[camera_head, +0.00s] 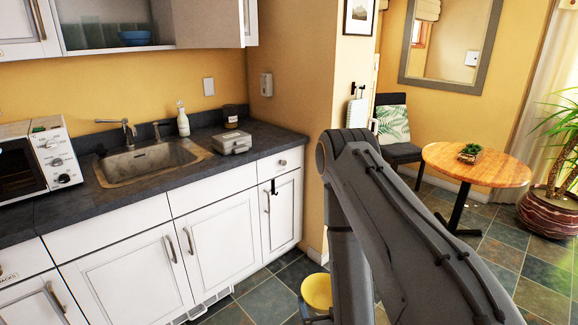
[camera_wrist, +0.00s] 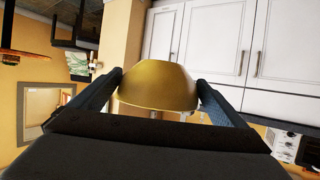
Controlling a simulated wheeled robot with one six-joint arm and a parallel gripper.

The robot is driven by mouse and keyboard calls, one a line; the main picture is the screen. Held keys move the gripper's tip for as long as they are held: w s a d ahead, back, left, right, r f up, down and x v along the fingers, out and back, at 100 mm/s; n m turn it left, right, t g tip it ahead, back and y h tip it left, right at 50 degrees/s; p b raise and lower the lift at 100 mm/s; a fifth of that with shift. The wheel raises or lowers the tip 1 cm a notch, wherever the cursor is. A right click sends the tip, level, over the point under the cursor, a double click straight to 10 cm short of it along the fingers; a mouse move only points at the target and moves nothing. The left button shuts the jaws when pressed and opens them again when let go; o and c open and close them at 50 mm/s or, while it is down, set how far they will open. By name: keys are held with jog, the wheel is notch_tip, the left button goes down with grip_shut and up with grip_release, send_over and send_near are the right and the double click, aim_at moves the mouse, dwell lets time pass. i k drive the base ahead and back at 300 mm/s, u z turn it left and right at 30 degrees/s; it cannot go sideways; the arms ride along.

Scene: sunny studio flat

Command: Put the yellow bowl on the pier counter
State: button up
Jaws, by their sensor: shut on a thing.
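The yellow bowl (camera_wrist: 158,84) is between the two fingers of my gripper (camera_wrist: 159,82), which is shut on it, in the wrist view. In the head view the bowl (camera_head: 317,290) shows low in the picture, in front of the white cabinets and beside my arm. It is below the level of the dark counter (camera_head: 262,143) and apart from it. My arm hides part of the bowl's surroundings. The counter's right end meets the yellow wall pier (camera_head: 318,95).
On the counter stand a grey box (camera_head: 231,143), a dark jar (camera_head: 230,117), a white bottle (camera_head: 183,120) and a microwave (camera_head: 35,155). The sink (camera_head: 150,161) is left of the box. A bare strip lies right of the box. A round table (camera_head: 477,163) stands at the right.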

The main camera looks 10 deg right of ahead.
aim_at(269, 137)
jog(key=z, duration=0.55)
jog(key=i, duration=0.6)
jog(key=z, duration=0.95)
jog(key=i, duration=1.1)
jog(key=u, duration=0.4)
jog(key=i, duration=0.75)
jog(key=u, duration=0.75)
